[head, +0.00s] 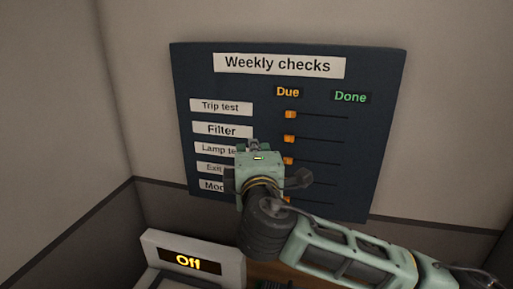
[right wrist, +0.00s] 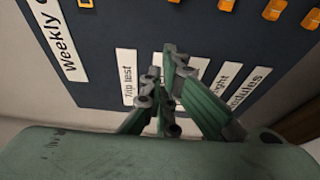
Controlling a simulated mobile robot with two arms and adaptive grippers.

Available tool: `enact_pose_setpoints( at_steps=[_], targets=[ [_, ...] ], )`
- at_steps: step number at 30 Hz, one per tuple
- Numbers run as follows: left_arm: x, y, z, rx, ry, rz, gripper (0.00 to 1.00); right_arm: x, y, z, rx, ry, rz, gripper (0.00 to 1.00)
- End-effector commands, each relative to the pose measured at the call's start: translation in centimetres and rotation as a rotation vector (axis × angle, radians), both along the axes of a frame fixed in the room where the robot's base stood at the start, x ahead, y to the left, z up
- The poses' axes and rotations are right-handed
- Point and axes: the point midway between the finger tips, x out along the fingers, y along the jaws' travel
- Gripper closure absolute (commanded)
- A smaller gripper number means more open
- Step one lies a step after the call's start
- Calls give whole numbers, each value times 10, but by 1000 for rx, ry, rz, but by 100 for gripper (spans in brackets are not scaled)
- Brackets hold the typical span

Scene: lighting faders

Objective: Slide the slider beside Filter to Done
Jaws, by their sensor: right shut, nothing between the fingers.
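The dark "Weekly checks" board (head: 380,75) hangs on the wall. The Filter label (head: 222,130) is in its second row. The orange slider beside Filter (head: 289,139) sits at the left end of its track, under Due (head: 287,92); Done (head: 350,97) is at the right. My right gripper (head: 254,146) is shut and empty, in front of the board just below and right of the Filter label, left of the slider. The right wrist view shows its fingers (right wrist: 166,75) over the labels, hiding some. I cannot tell whether they touch the board. My left gripper is not in view.
Other orange sliders, such as the Trip test one (head: 290,114) and the Lamp test one (head: 288,161), are at the left ends close above and below. My right arm covers the lower labels partly.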

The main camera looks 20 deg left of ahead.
Motion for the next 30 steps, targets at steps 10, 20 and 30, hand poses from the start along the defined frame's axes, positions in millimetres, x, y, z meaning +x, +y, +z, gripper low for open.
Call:
enact_pose_setpoints(
  at_steps=[10,20,30],
  targets=[
    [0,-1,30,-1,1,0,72,53,13,4,-1,1,-4,100],
    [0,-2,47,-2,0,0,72,51,-21,1,0,1,-1,100],
    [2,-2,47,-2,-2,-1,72,50,-23,-1,1,1,0,100]
  ],
)
